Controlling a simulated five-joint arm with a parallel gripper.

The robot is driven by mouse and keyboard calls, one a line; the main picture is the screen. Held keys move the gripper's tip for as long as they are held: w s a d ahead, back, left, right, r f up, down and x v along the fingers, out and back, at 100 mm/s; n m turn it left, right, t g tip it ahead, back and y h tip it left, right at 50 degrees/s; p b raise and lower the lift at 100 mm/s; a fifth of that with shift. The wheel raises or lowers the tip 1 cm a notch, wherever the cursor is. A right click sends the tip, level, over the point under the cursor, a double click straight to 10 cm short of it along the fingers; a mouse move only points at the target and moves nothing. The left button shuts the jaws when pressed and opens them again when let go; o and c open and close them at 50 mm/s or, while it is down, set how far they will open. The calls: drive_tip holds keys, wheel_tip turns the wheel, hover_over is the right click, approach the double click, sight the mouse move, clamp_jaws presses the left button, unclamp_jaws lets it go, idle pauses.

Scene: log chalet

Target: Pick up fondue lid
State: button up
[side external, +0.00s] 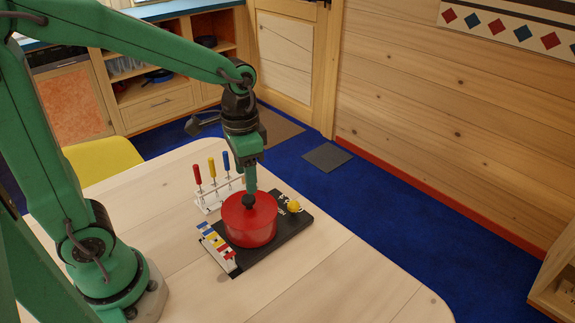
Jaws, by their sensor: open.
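The red fondue lid (237,212) covers a red pot (251,236), which stands on a black board (290,229) on the wooden table. A dark knob (248,200) sits at the middle of the lid. My gripper (250,194) points down over the lid, with its green fingertips right at the knob. The gripper is open. From this side I cannot tell whether the fingers touch the knob, and the far finger is hidden.
A rack of forks with red, yellow and blue handles (212,168) stands just behind the pot. A multicoloured striped item (216,245) lies at the board's left edge. A small yellow object (294,206) is right of the pot. The table's front right (350,280) is clear.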

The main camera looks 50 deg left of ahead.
sight(248, 198)
drive_tip(key=shift+a+f, duration=0.1)
drive_tip(key=shift+f, duration=3.5)
drive_tip(key=shift+c, duration=0.4)
drive_tip(key=c, duration=1)
